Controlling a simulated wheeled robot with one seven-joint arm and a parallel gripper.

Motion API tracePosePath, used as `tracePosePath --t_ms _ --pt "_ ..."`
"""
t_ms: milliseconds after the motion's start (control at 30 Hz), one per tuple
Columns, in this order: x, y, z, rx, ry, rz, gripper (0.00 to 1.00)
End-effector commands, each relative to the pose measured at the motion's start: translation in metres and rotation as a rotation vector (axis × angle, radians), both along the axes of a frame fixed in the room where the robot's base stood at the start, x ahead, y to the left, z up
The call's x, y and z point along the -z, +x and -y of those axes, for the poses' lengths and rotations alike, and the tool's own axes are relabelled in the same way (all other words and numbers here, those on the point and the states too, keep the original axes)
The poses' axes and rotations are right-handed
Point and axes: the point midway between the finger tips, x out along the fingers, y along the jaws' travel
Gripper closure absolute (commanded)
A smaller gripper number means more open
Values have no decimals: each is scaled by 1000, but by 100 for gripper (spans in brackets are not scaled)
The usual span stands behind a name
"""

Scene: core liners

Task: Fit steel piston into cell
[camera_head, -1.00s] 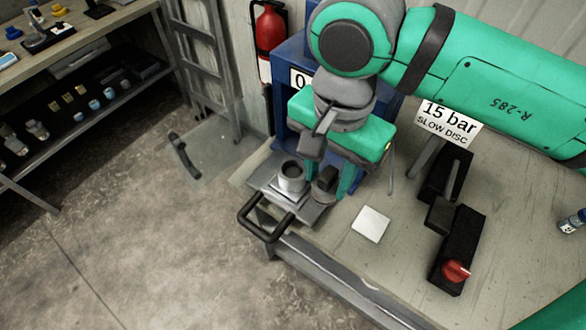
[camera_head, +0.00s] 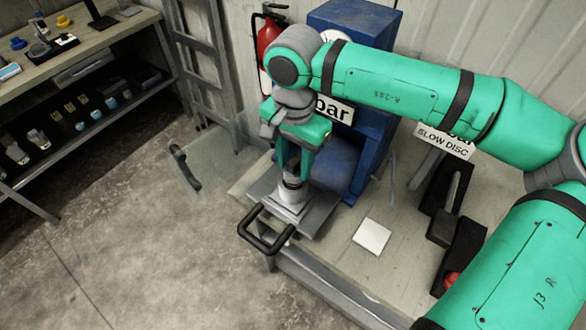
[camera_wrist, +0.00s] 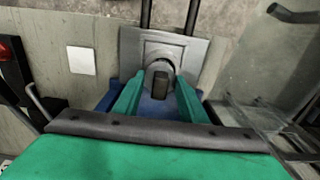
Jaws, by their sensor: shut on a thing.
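The cell (camera_head: 291,195) is a short pale metal cylinder on a grey sliding plate (camera_head: 318,214) with a black handle. Its ring-like rim also shows in the wrist view (camera_wrist: 159,66). My gripper (camera_head: 294,174) points down right over the cell, its green fingers shut on the steel piston (camera_wrist: 160,88). The piston looks dark between the fingers in the wrist view and overlaps the cell's rim there. It is mostly hidden by the fingers in the head view. I cannot tell whether the piston's lower end is above the cell's mouth or inside it.
The blue press (camera_head: 345,120) with a bar sign stands close behind my gripper. A clear door (camera_head: 215,165) stands open at left. A white square pad (camera_head: 371,236) lies on the bench, with black valve gear (camera_head: 445,215) further right. The handle (camera_head: 262,238) juts over the bench edge.

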Motion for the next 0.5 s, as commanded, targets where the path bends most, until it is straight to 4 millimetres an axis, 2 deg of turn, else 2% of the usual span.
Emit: tracePosePath --t_ms 300,500 --pt "36 5 -2 0 1 -1 99" --pt "37 5 -2 0 0 0 99"
